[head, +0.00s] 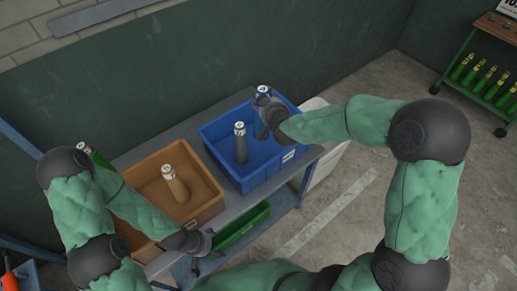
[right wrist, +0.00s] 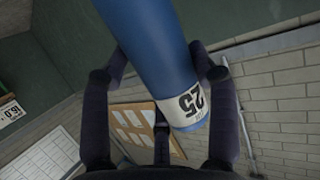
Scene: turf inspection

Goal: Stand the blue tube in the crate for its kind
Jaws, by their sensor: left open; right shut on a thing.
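The blue tube (right wrist: 160,45) has a white label reading 25 and runs between the fingers of my right gripper (right wrist: 165,75), which is shut on it. In the head view, the tube's pale top end (head: 263,90) shows above my right gripper (head: 263,115), at the far right part of the blue crate (head: 262,173). Its lower part is hidden, so I cannot tell whether it touches the crate floor. A dark bluish tube (head: 241,146) stands upright in the same crate. My left gripper (head: 206,250) is open and empty, in front of the orange crate.
The orange crate (head: 203,215) holds an upright orange tube (head: 176,186). A green tube (head: 96,156) shows partly behind my left arm. A green crate (head: 243,229) sits lower, below the bench top. A trolley with several green bottles (head: 483,82) stands at the far right.

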